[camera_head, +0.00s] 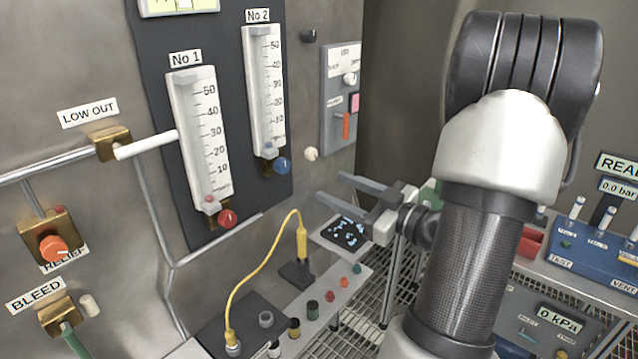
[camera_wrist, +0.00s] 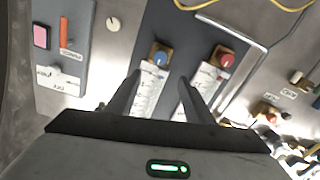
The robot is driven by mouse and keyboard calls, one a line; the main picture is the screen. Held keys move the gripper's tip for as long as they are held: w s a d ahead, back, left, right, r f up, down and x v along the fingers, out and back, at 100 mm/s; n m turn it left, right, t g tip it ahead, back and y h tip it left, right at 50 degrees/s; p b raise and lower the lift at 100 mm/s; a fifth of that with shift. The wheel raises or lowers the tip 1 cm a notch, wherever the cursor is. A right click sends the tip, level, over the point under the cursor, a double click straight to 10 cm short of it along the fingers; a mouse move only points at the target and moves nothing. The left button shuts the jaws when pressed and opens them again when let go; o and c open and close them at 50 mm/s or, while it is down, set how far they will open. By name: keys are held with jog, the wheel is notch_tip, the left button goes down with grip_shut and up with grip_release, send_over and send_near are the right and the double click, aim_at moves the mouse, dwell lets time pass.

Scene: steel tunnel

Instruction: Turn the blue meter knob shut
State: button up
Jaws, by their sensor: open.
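The blue knob (camera_head: 283,166) sits at the foot of the white No 2 meter (camera_head: 264,95), on a brass block. In the wrist view the blue knob (camera_wrist: 160,58) shows just beyond the fingertips, between their lines and a little nearer the left finger. My gripper (camera_head: 329,185) is open and empty, its fingers pointing left to the panel, right of and slightly below the knob in the head view. It also shows in the wrist view (camera_wrist: 158,76). The fingers look apart from the knob.
The No 1 meter (camera_head: 197,130) with a red knob (camera_head: 227,218) stands to the left. A cream knob (camera_head: 311,154) and a switch plate (camera_head: 342,95) lie to the right. A yellow cable (camera_head: 262,255) arches below, above a bench with small coloured knobs.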

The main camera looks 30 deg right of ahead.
jog(key=shift+v, duration=1.1)
